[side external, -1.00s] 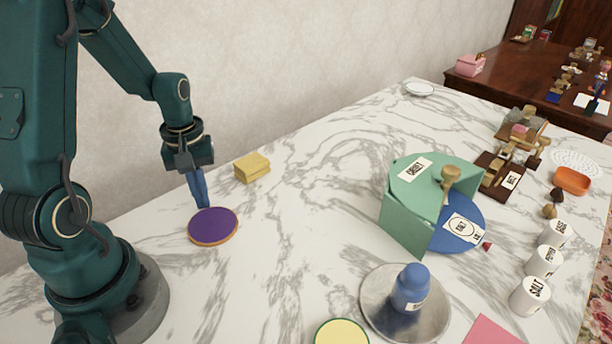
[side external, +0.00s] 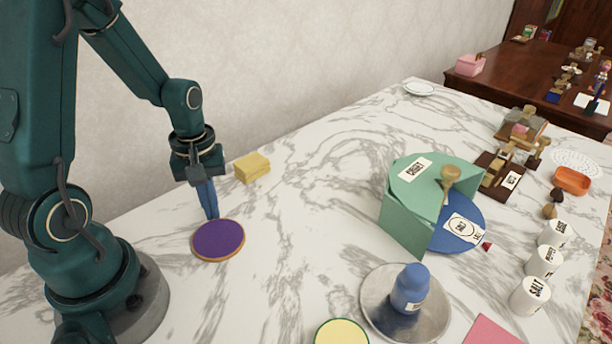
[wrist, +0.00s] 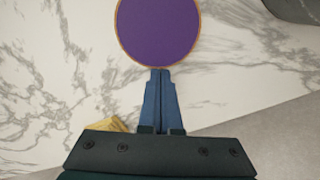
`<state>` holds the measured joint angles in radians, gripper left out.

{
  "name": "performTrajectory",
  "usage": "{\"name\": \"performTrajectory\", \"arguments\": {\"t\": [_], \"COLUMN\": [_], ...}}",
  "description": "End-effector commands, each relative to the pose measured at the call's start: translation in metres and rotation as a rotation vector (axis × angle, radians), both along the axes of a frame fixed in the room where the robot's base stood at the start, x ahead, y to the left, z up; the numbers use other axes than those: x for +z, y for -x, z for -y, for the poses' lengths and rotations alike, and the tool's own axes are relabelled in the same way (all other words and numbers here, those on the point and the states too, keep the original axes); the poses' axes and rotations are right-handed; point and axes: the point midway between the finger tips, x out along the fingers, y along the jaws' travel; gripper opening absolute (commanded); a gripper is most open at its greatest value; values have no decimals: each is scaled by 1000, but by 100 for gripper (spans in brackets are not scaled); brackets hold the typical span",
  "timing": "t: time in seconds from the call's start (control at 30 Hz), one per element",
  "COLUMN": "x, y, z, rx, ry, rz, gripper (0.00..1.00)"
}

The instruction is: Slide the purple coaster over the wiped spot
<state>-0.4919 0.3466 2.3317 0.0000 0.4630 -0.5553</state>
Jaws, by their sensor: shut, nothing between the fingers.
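The purple coaster (side external: 218,239), round with a tan edge, lies flat on the marble counter near my base. It also shows at the top of the wrist view (wrist: 158,30), partly cut off by the frame. My gripper (side external: 212,214) is shut with its blue fingers pointing down at the coaster's back edge. In the wrist view the closed fingertips (wrist: 160,72) meet the coaster's rim; nothing is between them. I cannot make out a wiped spot on the counter.
A yellow sponge-like block (side external: 252,167) lies behind the gripper. A green wedge-shaped cover (side external: 408,220) on a blue disc, a metal tray (side external: 374,318) with a blue bottle, and a yellow disc (side external: 341,333) stand right and front. The marble between coaster and tray is clear.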

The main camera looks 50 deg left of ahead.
Motion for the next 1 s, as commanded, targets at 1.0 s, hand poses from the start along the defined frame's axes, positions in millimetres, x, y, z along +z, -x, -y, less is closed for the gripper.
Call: {"name": "performTrajectory", "arguments": {"t": [1.0], "x": [0], "y": [0], "z": [39], "rx": [-2], "ry": [0], "rz": [0], "gripper": [0]}}
